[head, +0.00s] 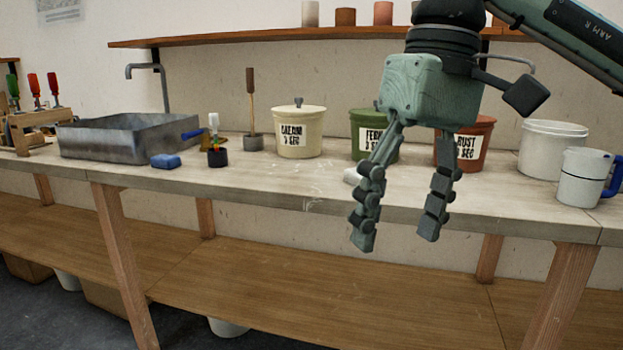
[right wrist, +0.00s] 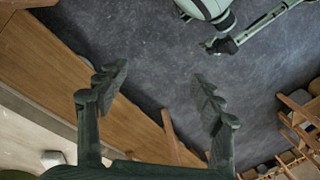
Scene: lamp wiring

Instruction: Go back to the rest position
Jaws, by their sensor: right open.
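My right gripper (head: 396,240) is open and empty in the head view, with its fingers pointing down in front of the bench's front edge. It hides parts of the green and rust-coloured pots behind it. In the right wrist view its two fingers (right wrist: 160,92) are spread apart with nothing between them, above the dark floor and the lower shelf. My left gripper is not in the head view. At the top of the right wrist view are pale parts of my own body.
The bench (head: 330,198) carries a metal basin (head: 125,140), a blue sponge (head: 166,161), a cream pot (head: 298,133), a green pot (head: 362,140), a rust-coloured pot (head: 480,140), a white bucket (head: 552,145) and a white jug (head: 583,180). A wooden shelf (head: 250,37) hangs above.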

